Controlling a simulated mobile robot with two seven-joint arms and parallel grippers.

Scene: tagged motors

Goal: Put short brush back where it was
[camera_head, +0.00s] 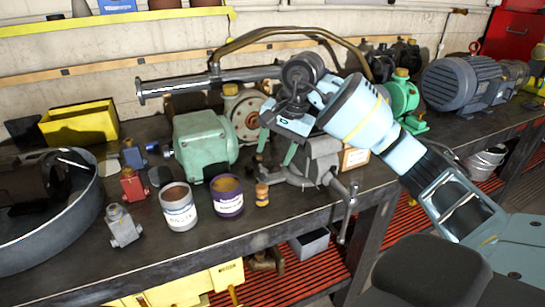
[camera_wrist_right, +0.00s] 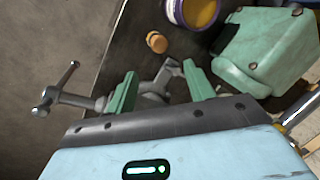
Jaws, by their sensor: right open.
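I cannot make out a short brush in either view. My right gripper (camera_head: 277,147) is open and empty, pointing down over the grey bench vise (camera_head: 318,158). Its two green fingers stand apart in the right wrist view (camera_wrist_right: 160,76), with the vise (camera_wrist_right: 158,92) below and between them. My right gripper and arm hide part of the bench behind them. My left gripper is not in view.
A white tin (camera_head: 180,212), a purple tin (camera_head: 228,203) and a small orange bottle (camera_head: 262,193) stand left of the vise. A green motor (camera_head: 203,142) stands behind them. A round grey tub (camera_head: 85,225) is at left.

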